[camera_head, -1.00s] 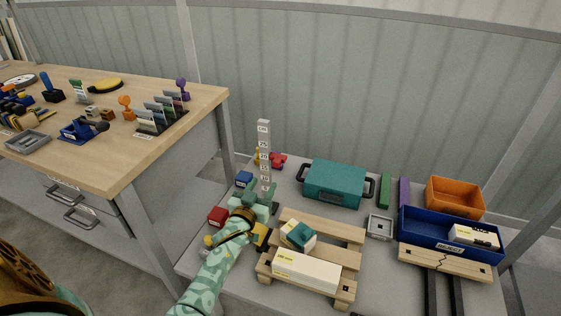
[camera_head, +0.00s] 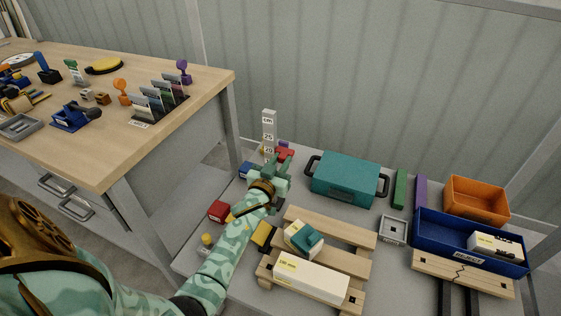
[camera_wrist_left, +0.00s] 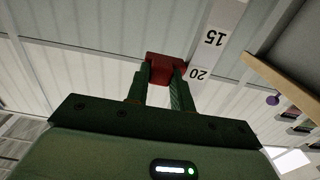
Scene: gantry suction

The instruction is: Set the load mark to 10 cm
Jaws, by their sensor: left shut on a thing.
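A grey upright post (camera_head: 269,122) with a white cm number scale stands at the back left of the low platform. Its 25 and 20 labels show in the head view, and its lower part is hidden behind my gripper. The post also shows in the wrist view (camera_wrist_left: 205,62) with the labels 15 and 20 upside down. My left gripper (camera_wrist_left: 163,80) is shut on a red block, the load mark (camera_wrist_left: 166,66), beside the scale near the 20 label. Its exact reading cannot be told. In the head view the left gripper (camera_head: 280,168) partly covers the red mark (camera_head: 286,153). My right gripper is out of view.
A teal case (camera_head: 346,182) stands right of the post. A wooden pallet (camera_head: 330,232) with boxes lies in front of it. Small blue (camera_head: 246,170) and red (camera_head: 219,211) blocks lie left of my arm. A wooden workbench (camera_head: 150,85) stands at the left.

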